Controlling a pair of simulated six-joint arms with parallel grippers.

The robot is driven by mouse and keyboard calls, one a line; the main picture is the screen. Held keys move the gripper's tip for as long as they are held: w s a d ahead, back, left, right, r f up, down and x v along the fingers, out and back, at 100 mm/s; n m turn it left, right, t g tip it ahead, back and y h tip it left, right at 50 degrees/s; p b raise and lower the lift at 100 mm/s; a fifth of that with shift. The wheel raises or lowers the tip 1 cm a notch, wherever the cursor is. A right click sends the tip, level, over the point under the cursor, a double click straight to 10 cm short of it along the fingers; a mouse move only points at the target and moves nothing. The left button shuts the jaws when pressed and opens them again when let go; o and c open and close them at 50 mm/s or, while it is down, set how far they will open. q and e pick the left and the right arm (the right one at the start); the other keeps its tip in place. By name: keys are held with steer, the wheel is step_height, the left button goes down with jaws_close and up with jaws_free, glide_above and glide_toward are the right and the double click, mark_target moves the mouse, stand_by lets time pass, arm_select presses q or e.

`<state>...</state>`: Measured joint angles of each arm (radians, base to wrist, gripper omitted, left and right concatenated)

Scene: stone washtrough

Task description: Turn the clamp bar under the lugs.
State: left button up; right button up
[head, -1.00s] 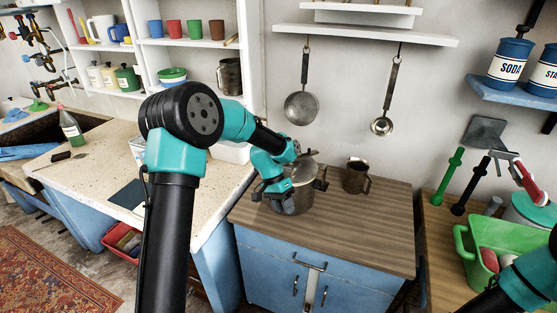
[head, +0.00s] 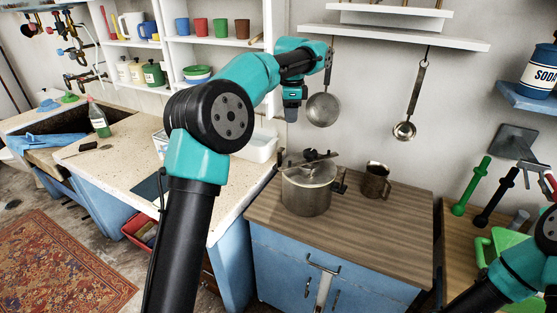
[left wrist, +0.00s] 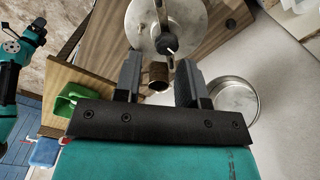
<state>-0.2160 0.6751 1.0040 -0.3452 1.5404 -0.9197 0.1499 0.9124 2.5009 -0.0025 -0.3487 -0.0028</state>
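A steel pot (head: 306,200) with a lid (head: 309,172) stands upright on the wooden counter top. A dark knob and clamp bar (head: 318,156) sit across the lid, with dark lugs (head: 341,183) at the pot's rim. In the left wrist view the bar (left wrist: 164,18) crosses the lid (left wrist: 145,22). I cannot tell whether its ends are under the lugs. My left gripper (head: 291,114) is above the pot, apart from it, pointing down. Its fingers (left wrist: 157,80) are apart and empty.
A metal mug (head: 375,181) stands right of the pot. A strainer (head: 323,108) and a ladle (head: 404,130) hang on the wall behind. The front of the wooden top (head: 370,235) is clear.

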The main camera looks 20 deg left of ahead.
arm_select(q)
steer(key=shift+d+f, duration=0.1)
steer(key=shift+f, duration=0.1)
step_height(320, 180, down, 17)
steer(key=shift+f, duration=0.1)
stand_by(0.7)
steer(key=shift+c, duration=0.3)
jaws_close()
